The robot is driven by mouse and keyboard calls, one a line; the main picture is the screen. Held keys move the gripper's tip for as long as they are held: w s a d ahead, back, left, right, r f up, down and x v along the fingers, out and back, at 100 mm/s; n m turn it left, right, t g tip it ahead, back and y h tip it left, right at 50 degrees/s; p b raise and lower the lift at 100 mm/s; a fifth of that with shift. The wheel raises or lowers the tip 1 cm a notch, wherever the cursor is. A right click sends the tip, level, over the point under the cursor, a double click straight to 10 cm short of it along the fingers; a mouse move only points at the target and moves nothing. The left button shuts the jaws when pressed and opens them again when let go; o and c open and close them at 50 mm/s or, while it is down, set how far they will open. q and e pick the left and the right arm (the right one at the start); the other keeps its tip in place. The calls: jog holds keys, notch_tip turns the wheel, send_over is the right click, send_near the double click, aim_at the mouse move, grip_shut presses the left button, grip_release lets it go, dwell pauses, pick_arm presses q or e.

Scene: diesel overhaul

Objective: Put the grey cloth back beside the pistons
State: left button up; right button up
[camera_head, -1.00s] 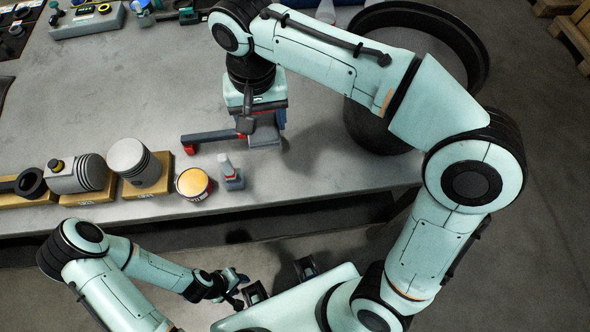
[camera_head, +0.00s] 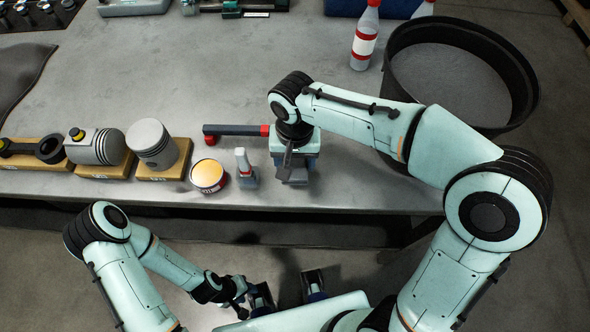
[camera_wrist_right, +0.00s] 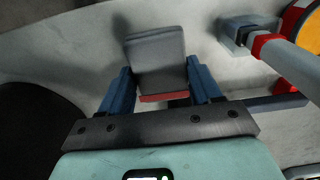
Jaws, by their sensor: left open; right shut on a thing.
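My right gripper (camera_head: 293,165) is low over the front of the bench, right of the small bottle. In the right wrist view its blue fingers (camera_wrist_right: 161,82) are shut on a grey folded-looking slab (camera_wrist_right: 156,55) with a red lower edge, which I take for the grey cloth. In the head view the cloth (camera_head: 292,174) shows just below the gripper; whether it touches the bench is unclear. My left gripper (camera_head: 288,290) is open and empty, in front of the bench.
A large black bin (camera_head: 395,75) stands at right. The bench middle (camera_head: 190,75) is clear.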

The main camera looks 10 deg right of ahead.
aim_at(295, 166)
jog(key=shift+f+b, duration=0.3)
jog(key=shift+f, duration=2.1)
jog(key=shift+f, duration=0.1)
jog(key=o, duration=1)
jog(key=shift+r, duration=0.2)
notch_tip(295, 166, up, 12)
jog(key=shift+f+p, duration=0.1)
jog(key=shift+p, duration=0.85)
